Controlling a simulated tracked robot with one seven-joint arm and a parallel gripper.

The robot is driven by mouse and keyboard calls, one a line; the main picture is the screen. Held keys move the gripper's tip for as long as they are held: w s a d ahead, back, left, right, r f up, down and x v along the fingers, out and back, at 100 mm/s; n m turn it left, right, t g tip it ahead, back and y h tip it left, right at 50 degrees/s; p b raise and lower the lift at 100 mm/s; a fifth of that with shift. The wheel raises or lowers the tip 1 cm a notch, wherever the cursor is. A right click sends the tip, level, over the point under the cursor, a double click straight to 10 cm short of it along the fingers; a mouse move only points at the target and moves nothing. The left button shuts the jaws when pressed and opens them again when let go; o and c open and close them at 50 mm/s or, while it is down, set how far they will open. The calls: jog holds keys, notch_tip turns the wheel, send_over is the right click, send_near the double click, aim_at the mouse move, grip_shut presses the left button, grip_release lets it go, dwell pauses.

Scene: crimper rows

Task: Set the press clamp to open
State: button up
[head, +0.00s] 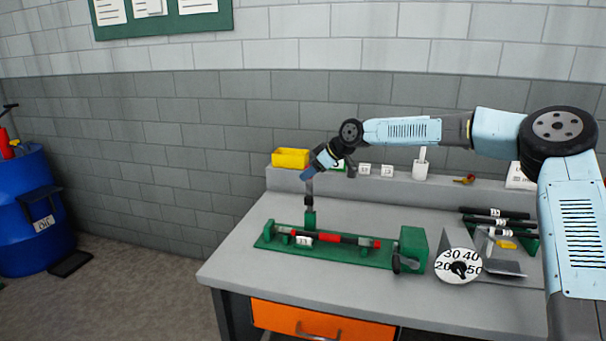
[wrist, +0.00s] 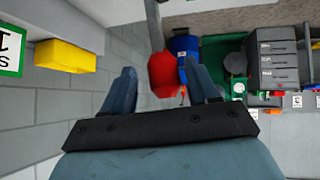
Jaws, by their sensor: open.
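A green fixture (head: 268,241) lies along the front of the bench, holding a dark rod with red sections (head: 334,238). A green block (head: 413,246) with a black handle (head: 402,265) stands at its right end. At its left, a dark upright lever (head: 309,203) rises from a green post (head: 310,220). My gripper (head: 307,174) is at the lever's top. In the wrist view, a red knob (wrist: 164,74) on a grey shaft (wrist: 154,25) shows between the open fingers of my gripper (wrist: 165,86). Whether a finger touches it I cannot tell; in the head view my gripper hides the lever's top.
A numbered dial (head: 458,266) stands right of the fixture. A rack (head: 526,234) with dark tubes is farther right. A yellow bin (head: 290,158) and white labels (head: 376,170) sit on the rear ledge. A blue barrel (head: 27,210) stands on the floor at left. The bench's left end is clear.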

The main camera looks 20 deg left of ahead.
jog(key=v, duration=1.1)
jog(key=shift+d, duration=0.1)
